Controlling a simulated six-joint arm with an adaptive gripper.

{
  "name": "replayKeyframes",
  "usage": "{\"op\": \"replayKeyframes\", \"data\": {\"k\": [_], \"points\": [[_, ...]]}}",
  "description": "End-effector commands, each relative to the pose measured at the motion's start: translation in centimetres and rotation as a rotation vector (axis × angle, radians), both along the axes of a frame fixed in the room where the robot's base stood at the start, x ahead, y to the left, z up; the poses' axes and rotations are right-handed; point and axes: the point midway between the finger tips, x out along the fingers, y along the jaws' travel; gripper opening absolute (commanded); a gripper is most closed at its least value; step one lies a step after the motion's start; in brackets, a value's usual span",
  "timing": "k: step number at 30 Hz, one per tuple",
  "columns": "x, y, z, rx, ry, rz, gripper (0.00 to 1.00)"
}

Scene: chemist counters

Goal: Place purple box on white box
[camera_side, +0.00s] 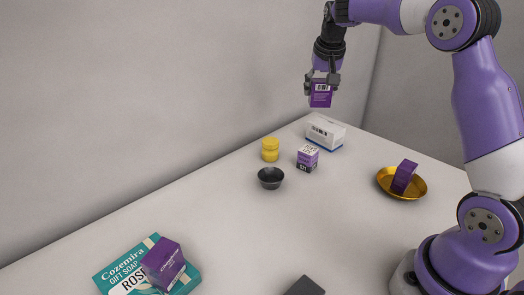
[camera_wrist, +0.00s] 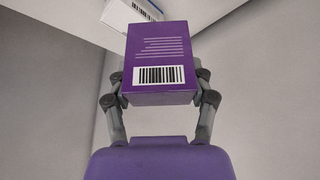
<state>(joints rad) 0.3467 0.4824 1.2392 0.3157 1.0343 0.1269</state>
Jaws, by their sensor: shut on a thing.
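My gripper (camera_side: 323,80) is shut on a purple box (camera_side: 321,96) and holds it up in the air above the counter. In the wrist view the purple box (camera_wrist: 158,62) shows a barcode and pale text lines, with a gripper finger on each side. The white box (camera_side: 325,133) lies on the counter near the wall, below the held box in the side view. It has a barcode and a blue lower edge. A corner of the white box (camera_wrist: 128,13) also shows at the top of the wrist view, partly hidden by the purple box.
A small purple-and-white box (camera_side: 307,159), a yellow jar (camera_side: 270,150) and a black bowl (camera_side: 270,177) stand near the white box. A gold dish (camera_side: 416,192) holds another purple box (camera_side: 403,177). The middle counter is clear.

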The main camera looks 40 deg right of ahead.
Motion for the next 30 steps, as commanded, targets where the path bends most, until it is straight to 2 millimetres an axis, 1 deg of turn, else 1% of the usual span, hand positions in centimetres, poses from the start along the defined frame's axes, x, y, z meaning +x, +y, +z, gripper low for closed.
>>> {"op": "replayKeyframes", "data": {"k": [1, 6, 9, 12, 15, 22, 24, 30], "points": [[-0.3, -1.5, -0.9, 0.001, 0.005, -0.010, 0.29], [-0.6, -5.8, -3.5, 0.002, 0.003, -0.009, 0.29], [-0.7, -7.6, -4.6, 0.002, 0.001, -0.009, 0.29], [-0.8, -8.7, -5.2, 0.001, -0.001, -0.007, 0.29], [-0.8, -9.0, -5.8, 0.001, 0.002, -0.004, 0.29], [-0.9, -8.9, -9.1, 0.002, 0.002, -0.007, 0.29], [-0.8, -8.9, -9.4, 0.001, 0.000, -0.006, 0.29], [-0.8, -8.9, -9.4, 0.000, 0.000, -0.006, 0.29]]}}
